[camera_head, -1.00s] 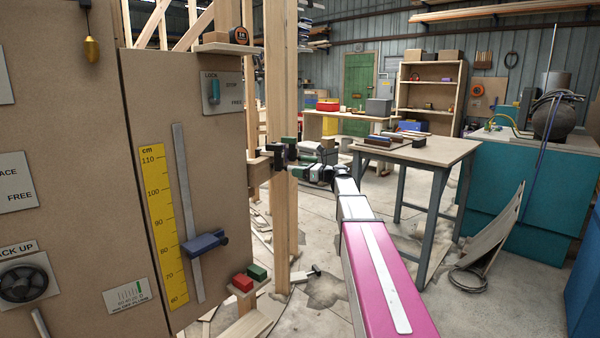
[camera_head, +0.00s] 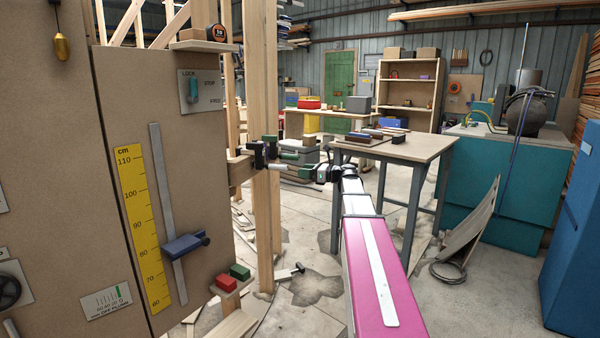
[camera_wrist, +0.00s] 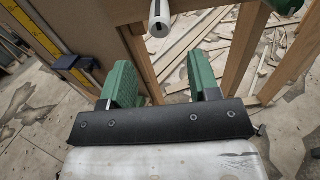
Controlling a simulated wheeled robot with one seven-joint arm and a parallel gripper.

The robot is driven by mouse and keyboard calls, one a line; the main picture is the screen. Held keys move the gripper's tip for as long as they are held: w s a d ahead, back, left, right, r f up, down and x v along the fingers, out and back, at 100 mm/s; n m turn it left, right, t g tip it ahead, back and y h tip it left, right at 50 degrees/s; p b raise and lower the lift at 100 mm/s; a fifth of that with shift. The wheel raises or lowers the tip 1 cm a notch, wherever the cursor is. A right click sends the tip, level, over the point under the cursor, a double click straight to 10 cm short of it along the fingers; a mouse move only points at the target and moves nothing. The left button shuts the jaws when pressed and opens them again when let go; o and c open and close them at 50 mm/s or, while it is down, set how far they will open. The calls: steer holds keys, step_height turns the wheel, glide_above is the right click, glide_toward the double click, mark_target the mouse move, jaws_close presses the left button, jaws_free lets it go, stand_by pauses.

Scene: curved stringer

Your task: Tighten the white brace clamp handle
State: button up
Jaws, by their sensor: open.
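The white brace clamp handle (camera_wrist: 159,18) shows at the top of the wrist view as a short white cylinder with a dark stripe. Its upper end is cut off by the frame. My gripper (camera_wrist: 162,80) is open, its two green fingers apart with nothing between them. The handle lies beyond the fingertips, roughly in line with the gap, and looks apart from them. In the head view my gripper (camera_head: 284,160) is beside the wooden post (camera_head: 263,210), near dark and green clamp parts.
A tall brown panel (camera_head: 185,110) with a yellow scale (camera_head: 145,225) and a blue slider (camera_head: 183,247) stands at left. Red and green blocks (camera_head: 227,283) sit on a low ledge. A table (camera_head: 415,147) stands right of my arm. Floor between is partly clear.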

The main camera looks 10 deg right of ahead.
steer(key=shift+d, duration=0.1)
steer(key=v, duration=0.3)
stand_by(0.5)
steer(key=s+a+f+n+g+h, duration=0.25)
steer(key=s+a+f+n, duration=0.3)
steer(key=f, duration=0.55)
steer(key=s+a+f+n+g+h, duration=0.2)
steer(key=s+a+f+n+h, duration=0.3)
steer(key=f, duration=0.6)
steer(key=s+a+f+n+g+h, duration=0.1)
steer(key=s+f+n+g+h, duration=0.3)
steer(key=s+f+n+h, duration=0.4)
steer(key=s+f+n, duration=0.6)
steer(key=s+f, duration=0.2)
steer(key=s, duration=0.3)
steer(key=shift+s+a+g, duration=0.25)
steer(key=shift+a+g, duration=0.05)
steer(key=shift+g, duration=0.05)
